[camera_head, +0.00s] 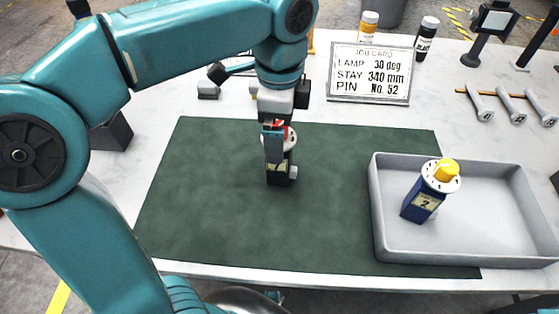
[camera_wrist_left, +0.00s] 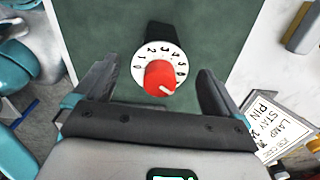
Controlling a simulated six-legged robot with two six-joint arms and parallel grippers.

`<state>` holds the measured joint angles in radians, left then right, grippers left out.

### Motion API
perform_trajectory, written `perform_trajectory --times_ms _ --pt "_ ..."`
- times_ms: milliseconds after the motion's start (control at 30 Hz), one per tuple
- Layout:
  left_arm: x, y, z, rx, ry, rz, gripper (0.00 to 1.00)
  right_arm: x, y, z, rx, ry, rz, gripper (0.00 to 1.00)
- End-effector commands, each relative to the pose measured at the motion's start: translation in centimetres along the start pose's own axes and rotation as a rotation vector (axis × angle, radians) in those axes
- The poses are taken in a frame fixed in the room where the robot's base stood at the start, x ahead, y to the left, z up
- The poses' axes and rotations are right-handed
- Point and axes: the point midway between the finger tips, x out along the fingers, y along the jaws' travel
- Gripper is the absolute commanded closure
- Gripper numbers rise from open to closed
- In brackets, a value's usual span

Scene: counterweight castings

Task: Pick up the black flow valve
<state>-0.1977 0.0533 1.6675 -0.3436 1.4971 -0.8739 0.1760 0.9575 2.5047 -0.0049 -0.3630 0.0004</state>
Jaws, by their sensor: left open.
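The black flow valve (camera_head: 283,176) stands upright on the green mat (camera_head: 200,210), with a white numbered dial and a red knob on top. In the left wrist view its dial (camera_wrist_left: 148,60) and red knob (camera_wrist_left: 160,77) show between the fingers. My left gripper (camera_head: 276,146) points down over the valve's top, and its fingers partly hide the dial in the head view. In the left wrist view the left gripper (camera_wrist_left: 155,72) is open, with a gap between each finger and the dial. My right gripper is in neither view.
A grey tray (camera_head: 480,253) on the right holds a blue valve (camera_head: 421,205) with a yellow knob (camera_head: 446,169). A job card (camera_head: 370,74) stands behind the mat. The mat around the black valve is clear.

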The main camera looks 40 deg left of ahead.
Motion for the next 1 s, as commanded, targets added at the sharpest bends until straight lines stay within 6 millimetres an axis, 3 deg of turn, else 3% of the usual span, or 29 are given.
perform_trajectory --times_ms 133,167,433,767,1000 --pt "-0.1 0.0 0.0 0.000 0.000 0.000 0.02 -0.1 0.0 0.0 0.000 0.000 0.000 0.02" --pt "-0.1 0.0 0.0 0.000 0.000 -0.001 0.09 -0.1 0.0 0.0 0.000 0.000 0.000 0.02" --pt "-0.1 0.0 0.0 0.000 0.000 0.000 0.97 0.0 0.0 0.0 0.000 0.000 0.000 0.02" --pt "-0.3 0.0 0.0 0.000 0.002 -0.002 1.00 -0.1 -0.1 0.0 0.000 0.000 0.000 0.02" --pt "-3.0 -0.1 0.0 0.000 0.003 -0.004 1.00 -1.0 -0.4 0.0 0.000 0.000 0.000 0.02"
